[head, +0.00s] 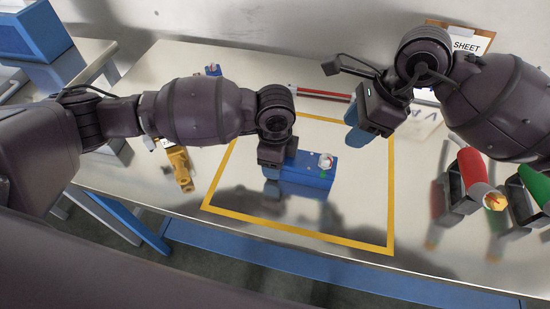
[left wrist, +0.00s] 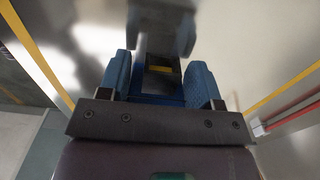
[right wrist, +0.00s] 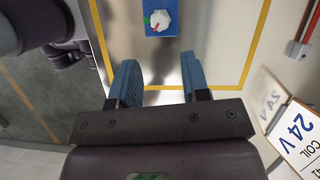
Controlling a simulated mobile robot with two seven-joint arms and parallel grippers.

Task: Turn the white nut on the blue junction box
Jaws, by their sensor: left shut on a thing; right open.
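The blue junction box (head: 310,178) sits on the table inside the yellow outlined square. The white nut (head: 326,161) is on the right part of its top. In the right wrist view the nut (right wrist: 160,20) shows a red mark, with a green spot beside it on the box (right wrist: 152,31). My left gripper (head: 270,175) is shut on the left end of the box; its blue fingers (left wrist: 160,88) flank it in the left wrist view. My right gripper (head: 357,136) is open and empty, apart from the box, up and to the right of the nut.
The yellow tape outline (head: 391,200) encloses mostly bare table. A red cylinder (head: 472,168) and a green one (head: 535,186) rest in dark holders at the right. A yellow part (head: 180,170) lies left of the outline. A red bar (head: 320,95) lies behind it.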

